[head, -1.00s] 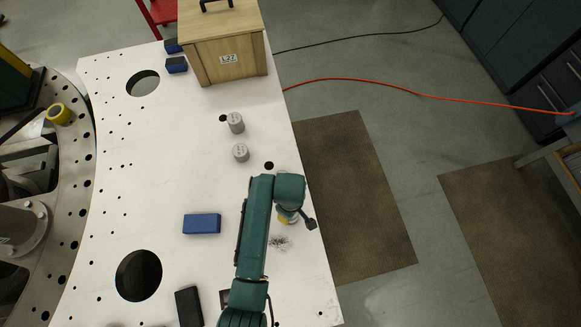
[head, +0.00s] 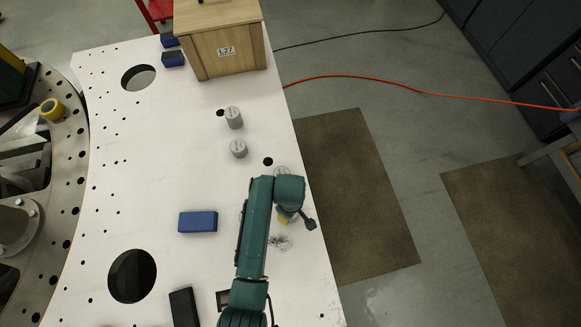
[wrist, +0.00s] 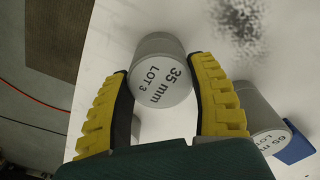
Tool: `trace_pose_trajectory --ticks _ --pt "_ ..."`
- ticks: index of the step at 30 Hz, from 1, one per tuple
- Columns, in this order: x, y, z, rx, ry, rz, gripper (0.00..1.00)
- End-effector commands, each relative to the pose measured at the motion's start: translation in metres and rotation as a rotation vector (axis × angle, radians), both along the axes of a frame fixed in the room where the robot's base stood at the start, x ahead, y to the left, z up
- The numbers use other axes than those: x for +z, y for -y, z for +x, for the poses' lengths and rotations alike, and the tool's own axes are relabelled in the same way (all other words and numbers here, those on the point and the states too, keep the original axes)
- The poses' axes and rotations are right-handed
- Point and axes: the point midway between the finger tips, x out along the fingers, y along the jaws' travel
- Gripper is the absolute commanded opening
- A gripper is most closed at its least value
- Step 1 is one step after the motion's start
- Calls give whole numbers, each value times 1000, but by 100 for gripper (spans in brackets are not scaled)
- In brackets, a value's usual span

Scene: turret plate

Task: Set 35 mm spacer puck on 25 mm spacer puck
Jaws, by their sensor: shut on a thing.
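In the wrist view, my gripper (wrist: 165,110) has its yellow-ribbed fingers shut on the grey 35 mm spacer puck (wrist: 160,75). Its top label, "35 mm LOT 3", faces the camera. I cannot tell whether it is clear of the plate. Part of another grey puck (wrist: 136,128) shows low beside the left finger, its label hidden; I cannot tell whether it is the 25 mm one. In the head view my arm hides most of the gripper; a yellow bit of it (head: 284,219) shows. A grey puck top (head: 282,171) peeks out just above the arm.
A puck marked 65 mm (wrist: 262,118) stands right of the right finger, near a blue block (wrist: 298,148). Two more grey pucks (head: 234,117) (head: 238,148) stand up the white plate (head: 180,150). A wooden box (head: 222,45) stands at the far end. Large holes pierce the left side.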

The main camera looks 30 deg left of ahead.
Motion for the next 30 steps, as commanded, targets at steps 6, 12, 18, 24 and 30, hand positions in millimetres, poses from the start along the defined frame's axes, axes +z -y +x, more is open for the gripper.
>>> trace_pose_trajectory --ticks 6,12,18,24,30 --pt "1 0 1 0 2 1 19" --pt "1 0 1 0 2 0 68" --pt "1 0 0 0 1 0 90" --pt "0 0 0 0 -1 0 90" --pt "25 0 1 0 3 2 90"
